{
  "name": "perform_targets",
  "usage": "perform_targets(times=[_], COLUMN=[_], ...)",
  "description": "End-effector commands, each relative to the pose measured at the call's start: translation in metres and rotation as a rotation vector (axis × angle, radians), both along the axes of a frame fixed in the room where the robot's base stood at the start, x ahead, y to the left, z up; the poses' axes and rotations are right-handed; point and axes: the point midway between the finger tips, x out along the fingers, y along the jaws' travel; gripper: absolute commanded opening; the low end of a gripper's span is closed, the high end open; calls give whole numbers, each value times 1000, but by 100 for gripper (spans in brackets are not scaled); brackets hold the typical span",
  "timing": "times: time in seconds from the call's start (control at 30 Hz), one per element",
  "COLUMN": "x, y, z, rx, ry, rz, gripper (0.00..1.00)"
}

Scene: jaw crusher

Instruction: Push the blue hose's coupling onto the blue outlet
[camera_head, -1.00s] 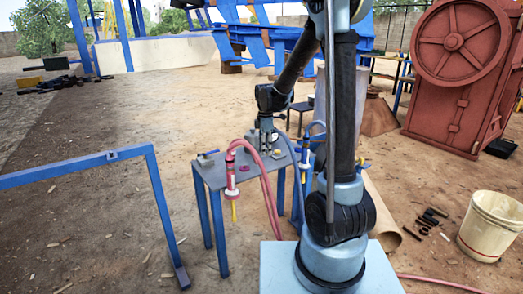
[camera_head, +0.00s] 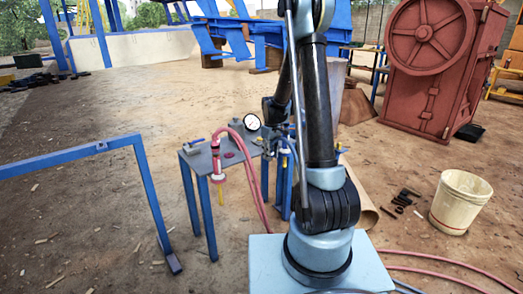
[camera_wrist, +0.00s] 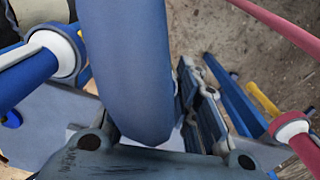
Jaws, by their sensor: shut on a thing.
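The blue hose (camera_wrist: 125,70) fills the middle of the wrist view as a thick bend and hides part of my gripper. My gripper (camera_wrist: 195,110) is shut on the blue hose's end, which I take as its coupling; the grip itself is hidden. In the head view my gripper (camera_head: 270,139) is at the right end of the small table, partly behind my arm, and the blue hose (camera_head: 289,151) shows beside it. A blue cylinder with a white collar (camera_wrist: 35,68) is at the left of the wrist view; I cannot tell whether it is the blue outlet.
A red hose (camera_head: 250,175) and a red coupling with a white ring (camera_head: 217,165) are at the left of the small table (camera_head: 200,160). A gauge (camera_head: 251,122) stands near my gripper. A blue rail (camera_head: 70,168) is at the left, a bucket (camera_head: 460,202) at the right.

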Motion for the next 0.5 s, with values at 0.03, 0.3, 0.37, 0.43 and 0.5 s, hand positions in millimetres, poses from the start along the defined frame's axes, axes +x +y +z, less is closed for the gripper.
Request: perform_targets(times=[0.03,0.3,0.37,0.43,0.5], x=[6,19,20,20,21], y=[-14,-68,-75,-80,-84], z=[-12,-58,-64,-68,-72], rx=[0,-1,-1,-1,-1], ry=[0,0,0,0,0], rz=[-101,-566,-625,-674,-705], gripper=[7,7,7,7,7])
